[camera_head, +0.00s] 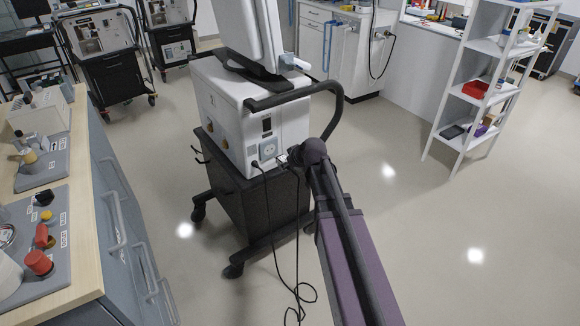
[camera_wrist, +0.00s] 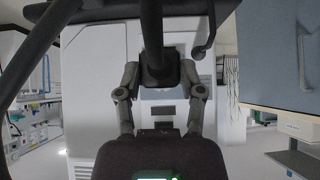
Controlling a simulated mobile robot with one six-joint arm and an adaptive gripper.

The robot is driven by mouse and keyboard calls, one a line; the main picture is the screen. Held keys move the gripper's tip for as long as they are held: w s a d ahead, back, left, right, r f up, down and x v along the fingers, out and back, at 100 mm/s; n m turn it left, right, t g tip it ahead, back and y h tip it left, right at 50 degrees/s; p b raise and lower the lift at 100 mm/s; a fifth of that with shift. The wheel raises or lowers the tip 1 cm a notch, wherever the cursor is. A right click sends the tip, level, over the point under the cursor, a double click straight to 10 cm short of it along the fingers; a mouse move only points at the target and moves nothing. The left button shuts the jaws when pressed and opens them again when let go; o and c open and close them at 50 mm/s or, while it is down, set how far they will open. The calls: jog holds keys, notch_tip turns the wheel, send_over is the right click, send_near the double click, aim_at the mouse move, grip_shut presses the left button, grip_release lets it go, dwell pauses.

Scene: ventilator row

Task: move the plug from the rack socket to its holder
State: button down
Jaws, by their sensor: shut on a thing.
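My gripper (camera_head: 284,158) is at the side of the white ventilator housing, just right of a pale blue socket plate (camera_head: 268,147). In the wrist view, my gripper (camera_wrist: 161,75) has both fingers closed on the black plug (camera_wrist: 158,66), and a thick dark cable (camera_wrist: 151,25) runs from it to the top edge. In the head view the plug is mostly hidden by my gripper. The pale housing (camera_wrist: 105,80) lies behind the plug. I cannot tell whether the plug touches a socket. I cannot make out the holder for certain.
A dark cart (camera_head: 240,195) on castors carries the housing, with a curved black handle (camera_head: 335,100) close to my wrist. Loose cables (camera_head: 297,285) hang to the floor. A wooden-topped bench (camera_head: 85,200) stands left, a white shelf (camera_head: 485,90) right.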

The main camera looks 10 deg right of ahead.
aim_at(283, 158)
jog(key=shift+w+a, duration=0.35)
jog(key=shift+w, duration=0.55)
jog(key=shift+w+a, duration=0.35)
jog(key=shift+w, duration=0.5)
jog(key=shift+w+a, duration=0.25)
jog(key=shift+w, duration=0.45)
jog(key=shift+w+a, duration=0.25)
jog(key=shift+w, duration=0.45)
dwell(1.3)
jog(key=shift+c, duration=0.7)
grip_release()
jog(key=shift+s, duration=0.1)
